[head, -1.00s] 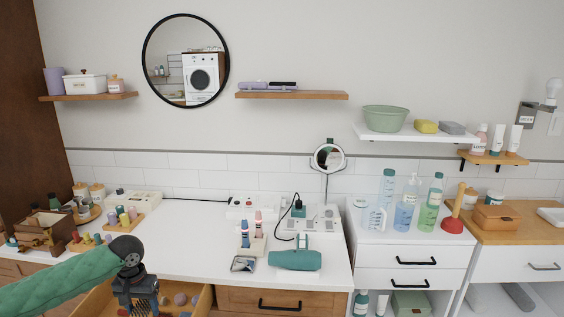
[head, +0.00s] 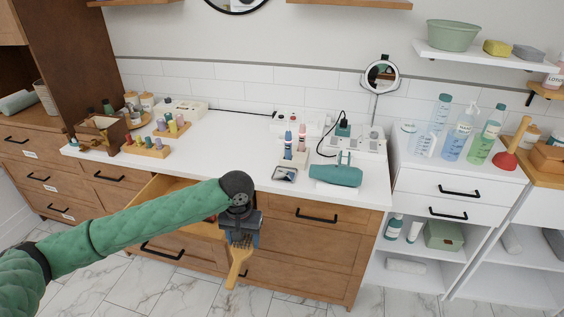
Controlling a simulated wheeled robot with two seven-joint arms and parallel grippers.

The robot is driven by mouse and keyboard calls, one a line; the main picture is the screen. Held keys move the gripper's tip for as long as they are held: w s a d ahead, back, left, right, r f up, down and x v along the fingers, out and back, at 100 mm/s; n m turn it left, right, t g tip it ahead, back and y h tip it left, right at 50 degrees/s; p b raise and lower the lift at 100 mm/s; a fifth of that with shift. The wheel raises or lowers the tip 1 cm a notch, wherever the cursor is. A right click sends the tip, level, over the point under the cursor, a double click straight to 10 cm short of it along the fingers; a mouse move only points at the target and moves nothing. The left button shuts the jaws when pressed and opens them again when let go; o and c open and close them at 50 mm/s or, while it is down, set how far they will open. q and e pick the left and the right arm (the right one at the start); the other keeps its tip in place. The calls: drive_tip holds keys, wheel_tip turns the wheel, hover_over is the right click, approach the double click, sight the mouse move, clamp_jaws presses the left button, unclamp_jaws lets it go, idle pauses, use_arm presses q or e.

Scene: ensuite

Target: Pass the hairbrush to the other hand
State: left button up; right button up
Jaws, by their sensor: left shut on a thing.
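The hairbrush (head: 238,262) is yellow-orange and hangs below my left gripper (head: 241,236), in front of the wooden cabinet. My left gripper is shut on it, at the end of the green-sleeved arm that comes in from the left. The bristle-like toothed part is near the jaws and a narrower end points down toward the floor. My right gripper is not in view.
An open drawer (head: 160,188) stands out behind my left arm. The white counter (head: 225,150) holds a teal hair dryer (head: 336,175), a stand with toothbrushes and several small bottles. The tiled floor (head: 190,295) in front is clear.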

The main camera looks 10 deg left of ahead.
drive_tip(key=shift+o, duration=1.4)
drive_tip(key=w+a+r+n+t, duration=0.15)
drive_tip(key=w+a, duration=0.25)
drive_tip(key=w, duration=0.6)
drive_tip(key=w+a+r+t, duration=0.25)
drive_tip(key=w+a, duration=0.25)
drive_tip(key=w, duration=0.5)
use_arm(q)
drive_tip(key=w+d+f+n, duration=0.1)
drive_tip(key=w+d+f, duration=0.2)
drive_tip(key=f, duration=0.6)
drive_tip(key=w+d+f+n, duration=0.2)
drive_tip(key=w+d+f, duration=0.1)
drive_tip(key=d+f, duration=0.5)
drive_tip(key=w+d+f+n, duration=0.1)
drive_tip(key=w+d+f, duration=0.2)
drive_tip(key=f, duration=0.7)
drive_tip(key=shift+w+d+f+n, duration=0.3)
drive_tip(key=shift+w+d, duration=0.1)
drive_tip(key=shift+d, duration=0.75)
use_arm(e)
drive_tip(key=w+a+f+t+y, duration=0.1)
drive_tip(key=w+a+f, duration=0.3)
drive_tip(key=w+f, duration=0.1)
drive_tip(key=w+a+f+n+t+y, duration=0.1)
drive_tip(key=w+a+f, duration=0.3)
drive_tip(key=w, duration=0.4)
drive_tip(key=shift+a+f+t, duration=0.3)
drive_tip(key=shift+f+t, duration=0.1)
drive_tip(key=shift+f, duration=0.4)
